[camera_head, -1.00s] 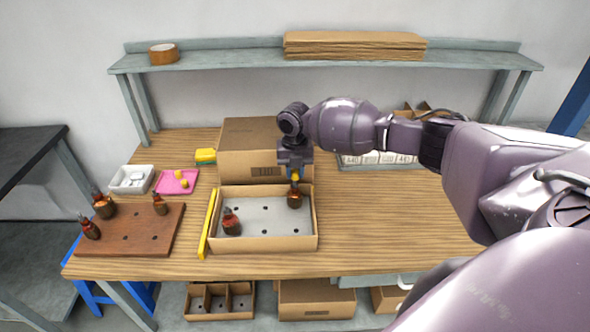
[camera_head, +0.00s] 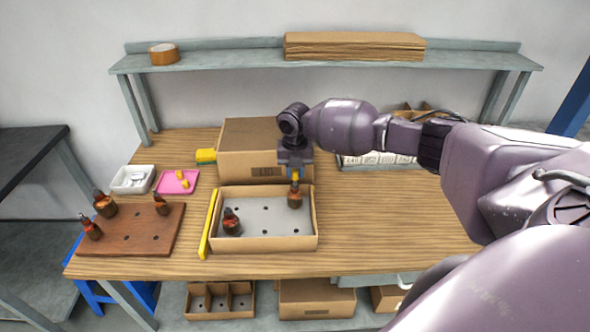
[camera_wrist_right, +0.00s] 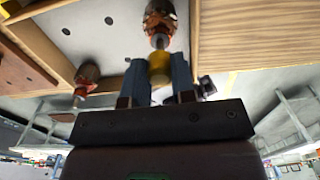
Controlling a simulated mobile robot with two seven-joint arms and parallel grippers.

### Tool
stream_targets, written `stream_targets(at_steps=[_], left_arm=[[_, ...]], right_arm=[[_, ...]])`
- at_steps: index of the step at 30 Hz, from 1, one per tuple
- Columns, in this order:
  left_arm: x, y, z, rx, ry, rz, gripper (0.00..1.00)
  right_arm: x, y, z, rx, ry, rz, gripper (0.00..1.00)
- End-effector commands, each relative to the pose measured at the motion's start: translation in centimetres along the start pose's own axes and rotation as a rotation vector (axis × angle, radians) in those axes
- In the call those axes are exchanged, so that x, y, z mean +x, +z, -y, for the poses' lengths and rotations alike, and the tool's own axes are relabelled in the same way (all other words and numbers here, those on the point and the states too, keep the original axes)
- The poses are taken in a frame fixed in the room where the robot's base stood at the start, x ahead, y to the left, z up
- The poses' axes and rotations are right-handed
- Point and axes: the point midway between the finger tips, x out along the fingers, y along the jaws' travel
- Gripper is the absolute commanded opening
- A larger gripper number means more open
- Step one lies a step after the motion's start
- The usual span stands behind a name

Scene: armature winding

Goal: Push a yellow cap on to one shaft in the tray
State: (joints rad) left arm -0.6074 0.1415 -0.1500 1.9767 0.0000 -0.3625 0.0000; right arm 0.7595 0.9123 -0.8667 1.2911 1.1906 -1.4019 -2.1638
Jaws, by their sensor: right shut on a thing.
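The tray (camera_head: 312,240) is a cardboard box with a grey holed insert, and two armatures stand in it. My right gripper (camera_head: 294,176) is above the back right armature (camera_head: 294,197), pointing down. It is shut on a yellow cap, which shows between the fingers in the right wrist view (camera_wrist_right: 160,68). There the cap is in line with the armature's shaft (camera_wrist_right: 159,41) and at its tip; how far it is on I cannot tell. The other armature (camera_head: 231,222) stands front left with a bare shaft. Loose yellow caps (camera_head: 183,180) lie on a pink tray (camera_head: 168,188). My left gripper is not in view.
A closed cardboard box (camera_head: 235,150) stands right behind the tray. A yellow bar (camera_head: 208,225) lies along its left side. A brown wooden board (camera_head: 120,243) with several armatures is at left. The table right of the tray is clear.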

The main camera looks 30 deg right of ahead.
Motion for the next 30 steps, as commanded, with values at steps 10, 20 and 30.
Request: stream_targets(at_steps=[10, 20, 30], left_arm=[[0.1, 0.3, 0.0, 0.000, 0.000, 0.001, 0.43], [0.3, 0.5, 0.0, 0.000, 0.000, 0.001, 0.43], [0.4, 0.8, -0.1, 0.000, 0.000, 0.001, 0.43]], right_arm=[[0.9, 0.0, 0.0, -0.001, 0.000, -0.001, 0.03], [1.7, 0.0, 0.0, 0.000, 0.000, -0.001, 0.03], [2.5, 0.0, 0.0, 0.000, 0.000, 0.000, 0.03]])
